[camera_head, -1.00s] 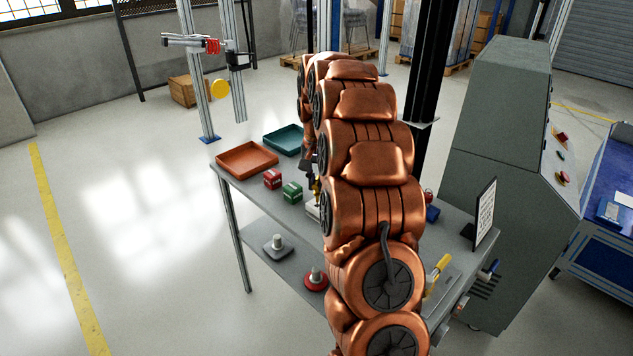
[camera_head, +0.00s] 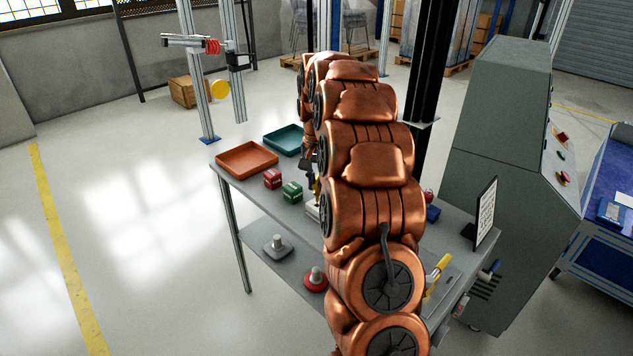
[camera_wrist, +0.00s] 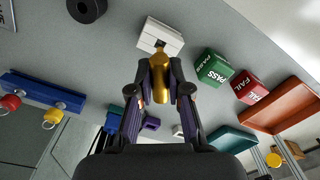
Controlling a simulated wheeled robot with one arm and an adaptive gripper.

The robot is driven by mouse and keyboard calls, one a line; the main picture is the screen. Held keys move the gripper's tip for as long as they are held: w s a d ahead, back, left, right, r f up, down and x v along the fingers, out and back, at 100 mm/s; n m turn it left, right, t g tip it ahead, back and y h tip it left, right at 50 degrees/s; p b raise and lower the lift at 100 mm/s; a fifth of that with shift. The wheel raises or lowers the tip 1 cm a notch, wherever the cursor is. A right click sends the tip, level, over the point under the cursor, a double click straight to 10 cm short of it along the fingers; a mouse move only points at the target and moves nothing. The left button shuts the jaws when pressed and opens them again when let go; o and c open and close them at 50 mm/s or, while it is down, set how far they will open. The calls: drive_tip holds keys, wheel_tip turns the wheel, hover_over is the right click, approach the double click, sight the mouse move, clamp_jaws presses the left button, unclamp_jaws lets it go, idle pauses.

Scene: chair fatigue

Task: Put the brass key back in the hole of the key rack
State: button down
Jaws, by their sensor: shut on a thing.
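My gripper (camera_wrist: 160,85) is shut on the brass key (camera_wrist: 159,70), a gold-coloured piece held between the two fingertips in the wrist view. The key's far end points toward a white block (camera_wrist: 164,32) with a small dark opening, which looks like the key rack. The key's end overlaps the block's near edge in the picture; I cannot tell whether they touch. In the head view, my arm hides most of the white block (camera_head: 312,209), and a little of the brass key (camera_head: 317,188) shows beside the arm.
Green PASS (camera_wrist: 213,68) and red FAIL (camera_wrist: 249,87) blocks stand close right of the white block. Beyond are an orange tray (camera_wrist: 285,107) and a teal tray (camera_wrist: 232,140). A blue rail (camera_wrist: 42,91) with red and yellow pieces lies left. A black ring (camera_wrist: 87,9) lies upper left.

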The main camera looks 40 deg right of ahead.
sight(317, 194)
drive_tip(key=shift+f+b, duration=0.95)
drive_tip(key=shift+f, duration=1.1)
idle(0.8)
drive_tip(key=c, duration=1)
unclamp_jaws()
drive_tip(key=shift+c, duration=0.2)
wheel_tip(317, 194, up, 11)
drive_tip(key=shift+r, duration=0.5)
